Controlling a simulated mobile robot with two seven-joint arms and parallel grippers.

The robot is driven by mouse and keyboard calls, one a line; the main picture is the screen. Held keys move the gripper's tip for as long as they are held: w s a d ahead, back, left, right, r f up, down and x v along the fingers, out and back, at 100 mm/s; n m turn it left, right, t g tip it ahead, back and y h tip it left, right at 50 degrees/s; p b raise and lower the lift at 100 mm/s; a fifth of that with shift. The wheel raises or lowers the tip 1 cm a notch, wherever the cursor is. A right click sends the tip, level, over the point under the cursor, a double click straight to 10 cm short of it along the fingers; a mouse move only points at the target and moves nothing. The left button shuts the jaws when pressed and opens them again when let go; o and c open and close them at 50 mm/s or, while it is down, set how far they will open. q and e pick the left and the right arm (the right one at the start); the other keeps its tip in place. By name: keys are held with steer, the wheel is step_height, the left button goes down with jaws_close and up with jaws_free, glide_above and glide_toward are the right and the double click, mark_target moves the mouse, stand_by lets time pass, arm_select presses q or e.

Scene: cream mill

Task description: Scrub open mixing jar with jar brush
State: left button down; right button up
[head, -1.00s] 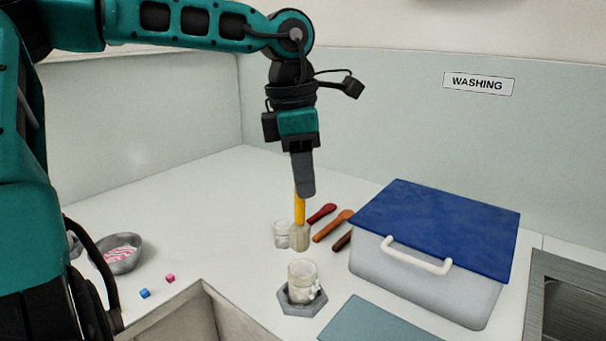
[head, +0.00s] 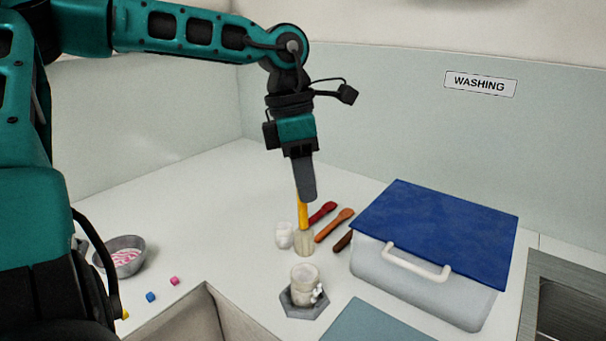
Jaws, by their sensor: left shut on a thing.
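My left gripper (head: 305,196) points down, shut on the yellow handle of the jar brush (head: 303,214). The brush hangs upright, its pale beige head (head: 304,244) lowest. The open mixing jar (head: 304,280) is a pale, translucent cup standing upright on a grey hexagonal base (head: 305,311). White lumps show at its right side. The brush head appears just above and behind the jar's rim in the picture, apart from it; the exact depth between them is unclear. My right gripper is not in view.
A small whitish jar (head: 284,236) stands left of the brush head. Red (head: 321,213), orange (head: 334,225) and brown utensils lie behind it. A blue-lidded bin (head: 430,280) stands right. A grey bowl (head: 131,242) and blue (head: 150,297) and pink (head: 174,281) cubes are left. The counter's middle-left is clear.

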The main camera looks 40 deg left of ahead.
mark_target(304, 233)
arm_select(q)
steer(key=shift+f, duration=0.9)
steer(key=shift+f+b, duration=0.95)
steer(key=shift+a+f, duration=0.1)
steer(key=shift+f, duration=0.2)
steer(key=shift+f+b, duration=2.4)
steer(key=shift+f, duration=0.2)
steer(key=shift+f+b, duration=0.3)
steer(key=shift+f, duration=0.2)
